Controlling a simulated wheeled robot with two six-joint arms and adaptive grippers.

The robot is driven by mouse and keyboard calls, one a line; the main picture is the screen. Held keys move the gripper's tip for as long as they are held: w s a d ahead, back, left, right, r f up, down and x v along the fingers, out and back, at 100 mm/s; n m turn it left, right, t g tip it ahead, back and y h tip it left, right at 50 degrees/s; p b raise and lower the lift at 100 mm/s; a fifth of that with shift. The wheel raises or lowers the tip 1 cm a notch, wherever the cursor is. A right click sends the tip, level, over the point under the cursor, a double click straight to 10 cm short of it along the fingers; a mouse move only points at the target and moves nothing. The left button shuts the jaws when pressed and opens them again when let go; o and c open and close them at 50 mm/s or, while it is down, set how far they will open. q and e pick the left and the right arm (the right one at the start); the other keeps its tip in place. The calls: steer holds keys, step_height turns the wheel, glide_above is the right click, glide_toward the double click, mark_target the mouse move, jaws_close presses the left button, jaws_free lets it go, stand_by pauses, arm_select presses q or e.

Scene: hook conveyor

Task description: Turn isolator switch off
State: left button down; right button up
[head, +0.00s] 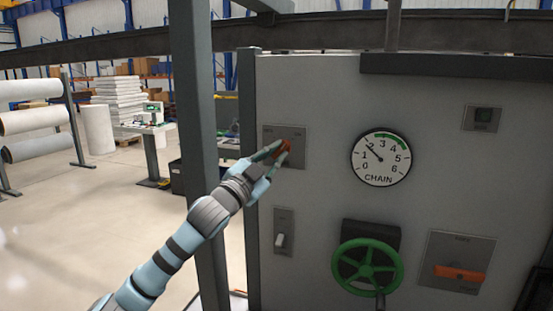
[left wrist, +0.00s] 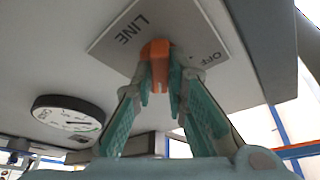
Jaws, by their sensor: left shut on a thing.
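An orange switch knob (head: 287,150) sits on a grey plate (head: 271,154) at the upper left of the panel. In the left wrist view the plate (left wrist: 107,45) reads LINE and OFF. My left gripper (head: 283,152) is shut on this orange knob (left wrist: 155,49), with a finger on each side. The fingers hide part of the knob in the head view. A second switch with a horizontal orange handle (head: 460,273) is on a plate (head: 465,248) at the lower right; its label is too small to read. My right gripper is not in view.
The grey panel (head: 320,100) also carries a round CHAIN gauge (head: 381,157) with its needle between 1 and 2, a green handwheel (head: 343,264), a small toggle switch (head: 280,240) and a small dark window (head: 484,115). A steel post (head: 199,110) stands close beside my left arm.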

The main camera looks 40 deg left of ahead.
arm_select(q)
steer(key=n+y+b, duration=0.1)
steer(key=n, duration=0.1)
steer(key=n+y+b, duration=0.1)
steer(key=n+b, duration=0.1)
steer(key=n+y+b, duration=0.1)
steer(key=n+b, duration=0.1)
steer(key=shift+d+f+n+y, duration=0.2)
steer(key=shift+f+n+y, duration=0.1)
steer(key=n+y+b, duration=0.1)
steer(key=n, duration=0.1)
steer(key=n+y+b, duration=0.1)
steer(key=n, duration=0.2)
steer(key=shift+w+d+y+b, duration=0.1)
steer(key=shift+d+y+b, duration=0.05)
steer(key=shift+y+b, duration=0.25)
steer(key=n+g+y+b, duration=0.1)
steer(key=n, duration=0.2)
steer(key=n+g+y+b, duration=0.1)
steer(key=n+y, duration=0.1)
steer(key=n, duration=0.2)
steer(key=shift+d+r, duration=0.15)
steer(key=shift+d, duration=0.05)
steer(key=shift+w+d+r+n+g+y+b, duration=0.1)
steer(key=shift+n+g+y+b, duration=0.4)
steer(key=shift+n, duration=0.9)
steer(key=shift+r+n+g+y+b, duration=0.25)
steer(key=shift+n+g, duration=0.35)
steer(key=shift+n, duration=0.8)
steer(key=shift+f, duration=0.15)
